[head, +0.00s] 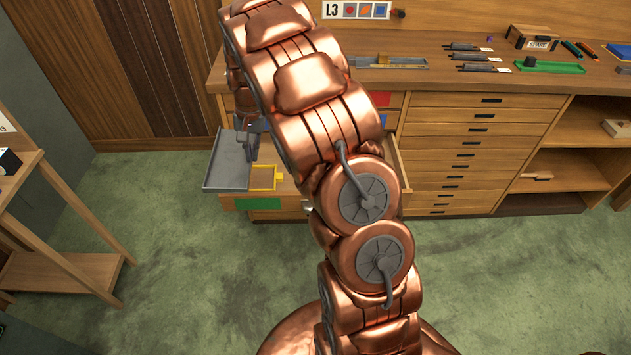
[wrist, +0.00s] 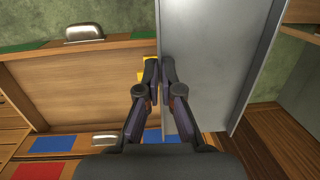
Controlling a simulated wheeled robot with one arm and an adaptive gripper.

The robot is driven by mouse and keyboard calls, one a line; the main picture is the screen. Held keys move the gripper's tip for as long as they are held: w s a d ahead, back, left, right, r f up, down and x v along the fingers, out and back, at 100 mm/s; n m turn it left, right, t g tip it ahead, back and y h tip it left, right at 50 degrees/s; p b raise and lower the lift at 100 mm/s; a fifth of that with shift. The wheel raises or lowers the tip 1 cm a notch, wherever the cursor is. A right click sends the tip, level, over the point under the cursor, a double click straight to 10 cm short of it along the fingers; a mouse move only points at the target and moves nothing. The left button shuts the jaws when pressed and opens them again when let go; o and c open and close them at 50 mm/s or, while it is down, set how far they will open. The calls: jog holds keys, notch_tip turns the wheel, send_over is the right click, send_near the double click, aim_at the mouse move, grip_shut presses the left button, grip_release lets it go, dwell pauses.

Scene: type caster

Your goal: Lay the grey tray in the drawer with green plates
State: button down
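The grey tray (head: 226,162) is a shallow tray in the air at the left end of the open drawer (head: 232,203), sticking out past its left side. It also fills the upper right of the wrist view (wrist: 215,60). My gripper (wrist: 158,75) is shut on the tray's edge; in the head view my gripper (head: 252,138) is partly behind my arm. The open drawer has a green plate (head: 258,204) on its front. The wrist view shows its bare wooden floor (wrist: 80,85) left of the tray. My arm hides the drawer's middle in the head view.
A yellow piece (head: 263,178) shows beside the tray; I cannot tell what it rests on. Drawers with red (head: 378,98) and blue plates are above, shut. The worktop (head: 440,75) carries trays and tools. A wooden side table (head: 75,270) stands at the left.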

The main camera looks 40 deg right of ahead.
jog(key=s+d+f+m+b, duration=0.2)
jog(key=d+f+m+b, duration=0.35)
jog(key=d, duration=0.25)
jog(key=s+d+f+m+t+h+b, duration=0.1)
jog(key=s+d+f+m+b, duration=0.3)
jog(key=d+m, duration=0.35)
jog(key=s+d+f+m+b, duration=0.1)
jog(key=d+f+m+b, duration=0.4)
jog(key=d, duration=0.4)
jog(key=shift+d+f+p, duration=0.1)
jog(key=shift+f+p, duration=0.4)
jog(key=shift+f, duration=4.65)
jog(key=shift+f, duration=0.15)
jog(key=c, duration=1.3)
grip_release()
